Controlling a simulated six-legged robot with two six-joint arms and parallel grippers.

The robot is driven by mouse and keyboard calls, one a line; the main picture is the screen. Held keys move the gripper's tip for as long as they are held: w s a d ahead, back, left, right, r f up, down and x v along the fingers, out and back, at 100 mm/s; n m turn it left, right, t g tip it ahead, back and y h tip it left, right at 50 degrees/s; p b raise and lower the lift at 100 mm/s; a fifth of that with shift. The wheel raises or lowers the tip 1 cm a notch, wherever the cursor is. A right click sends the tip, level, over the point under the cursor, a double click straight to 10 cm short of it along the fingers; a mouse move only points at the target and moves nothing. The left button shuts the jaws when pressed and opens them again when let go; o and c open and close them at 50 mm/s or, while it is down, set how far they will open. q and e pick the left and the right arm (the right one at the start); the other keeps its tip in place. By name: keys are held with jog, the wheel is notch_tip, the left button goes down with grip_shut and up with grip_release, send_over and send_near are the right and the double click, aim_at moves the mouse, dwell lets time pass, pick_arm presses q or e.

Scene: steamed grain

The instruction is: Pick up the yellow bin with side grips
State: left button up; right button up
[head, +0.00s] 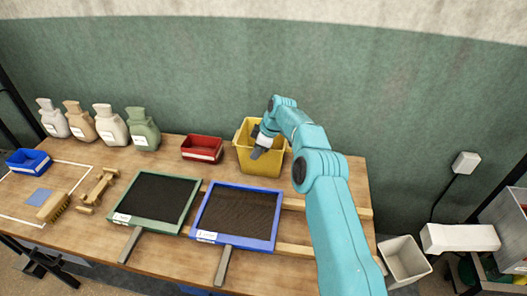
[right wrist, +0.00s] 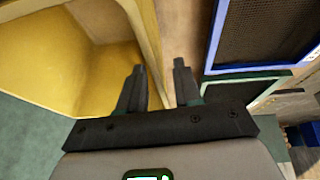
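The yellow bin (head: 266,167) stands upright at the back of the wooden table, right of the red bin. My right gripper (head: 256,143) is over the bin's open top, and my forearm hides its right part. In the right wrist view the two dark fingers (right wrist: 159,67) are spread apart. The yellow bin (right wrist: 45,55) fills the upper left there, its inside showing. One wall's rim runs between the fingers in the picture, one finger on the inner side and one on the outer. I cannot tell whether either touches it. My left gripper is not in view.
A red bin (head: 202,148) stands left of the yellow one. A green-framed sieve (head: 124,218) and blue-framed sieve (head: 208,237) lie in front. Several sacks (head: 143,130) line the back left. A blue bin (head: 28,162), brush (head: 53,207) and wooden tool (head: 97,190) lie left.

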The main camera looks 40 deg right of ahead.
jog(key=shift+w+f, duration=0.1)
jog(key=shift+f, duration=0.05)
grip_shut()
dwell(1.5)
